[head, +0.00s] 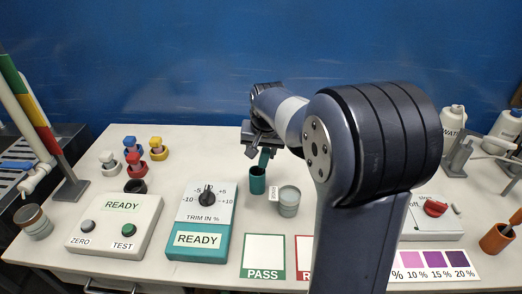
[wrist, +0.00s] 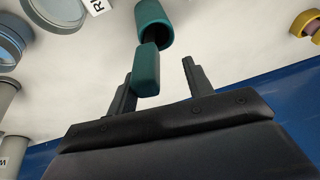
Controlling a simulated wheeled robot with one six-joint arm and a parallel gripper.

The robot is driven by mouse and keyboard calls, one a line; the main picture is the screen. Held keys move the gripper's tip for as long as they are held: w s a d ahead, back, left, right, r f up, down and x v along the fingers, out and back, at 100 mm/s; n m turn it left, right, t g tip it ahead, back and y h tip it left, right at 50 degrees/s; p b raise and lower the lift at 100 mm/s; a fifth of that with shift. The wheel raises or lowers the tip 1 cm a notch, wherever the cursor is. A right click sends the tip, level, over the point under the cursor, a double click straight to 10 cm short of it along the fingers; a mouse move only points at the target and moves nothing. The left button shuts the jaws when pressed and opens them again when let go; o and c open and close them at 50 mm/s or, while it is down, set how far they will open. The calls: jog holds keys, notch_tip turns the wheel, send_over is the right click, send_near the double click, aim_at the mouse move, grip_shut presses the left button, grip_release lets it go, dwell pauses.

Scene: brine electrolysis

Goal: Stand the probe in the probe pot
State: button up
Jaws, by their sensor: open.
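The teal probe (head: 264,157) stands slightly tilted at the mouth of the teal pot (head: 257,181), just below my gripper (head: 261,139). In the wrist view the probe's block-shaped handle (wrist: 146,70) overlaps the dark opening of the pot (wrist: 154,22). Its lower end is hidden there, so I cannot tell how deep it sits. My gripper (wrist: 157,85) is open in the wrist view. Its fingers are wide apart, with the handle near the left finger and a clear gap to the right one.
PASS (head: 263,257) and red-edged cards lie in front. Colored stoppered bottles (head: 134,160) stand left.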

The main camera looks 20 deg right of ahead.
jog(key=v, duration=1.1)
jog(key=shift+w+f, duration=0.1)
jog(key=shift+f, duration=0.05)
jog(key=x, duration=1.1)
notch_tip(320, 180, up, 2)
jog(key=shift+r+p, duration=0.2)
jog(key=shift+p, duration=0.6)
jog(key=shift+r, duration=0.4)
